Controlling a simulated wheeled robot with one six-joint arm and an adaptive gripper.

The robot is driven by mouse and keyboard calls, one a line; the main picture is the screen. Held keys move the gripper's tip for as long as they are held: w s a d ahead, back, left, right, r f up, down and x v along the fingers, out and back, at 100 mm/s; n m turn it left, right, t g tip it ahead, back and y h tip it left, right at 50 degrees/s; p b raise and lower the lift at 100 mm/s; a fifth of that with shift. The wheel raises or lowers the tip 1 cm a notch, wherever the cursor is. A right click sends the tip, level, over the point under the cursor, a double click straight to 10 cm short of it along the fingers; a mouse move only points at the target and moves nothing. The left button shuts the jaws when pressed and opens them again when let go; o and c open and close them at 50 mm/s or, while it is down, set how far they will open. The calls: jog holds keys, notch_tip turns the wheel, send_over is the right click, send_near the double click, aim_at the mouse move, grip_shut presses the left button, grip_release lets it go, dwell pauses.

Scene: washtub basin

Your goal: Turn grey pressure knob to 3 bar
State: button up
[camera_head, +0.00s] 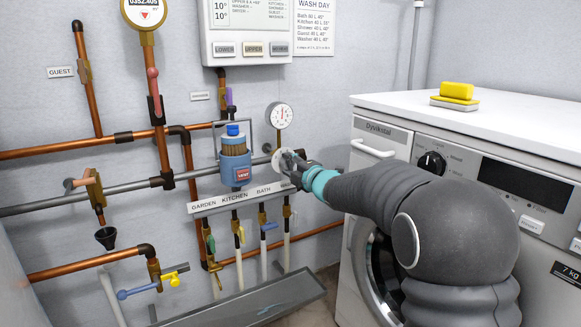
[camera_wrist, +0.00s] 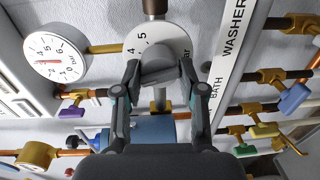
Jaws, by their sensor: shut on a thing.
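The grey pressure knob (camera_wrist: 157,66) shows in the wrist view in front of a round white dial plate (camera_wrist: 166,38). The digits 4 and 5 and part of the word "bar" are readable on the plate; the rest is covered. My gripper (camera_wrist: 160,76) is shut on the knob, one finger on each side. In the head view my gripper (camera_head: 288,163) reaches the white dial plate (camera_head: 281,154) on the wall pipe, and the knob is mostly hidden. The pressure gauge (camera_head: 281,115) is above it and also shows in the wrist view (camera_wrist: 55,54). Its exact reading is unclear.
A blue filter housing (camera_head: 236,163) is just left of the knob. Below is the label strip (camera_head: 240,198) over several coloured valves. The washing machine (camera_head: 375,150), with a yellow sponge (camera_head: 456,91) on top, stands to the right, beside my arm.

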jog(key=shift+r+n, duration=0.15)
jog(key=shift+n, duration=0.35)
jog(key=o, duration=1.1)
jog(key=v, duration=1.2)
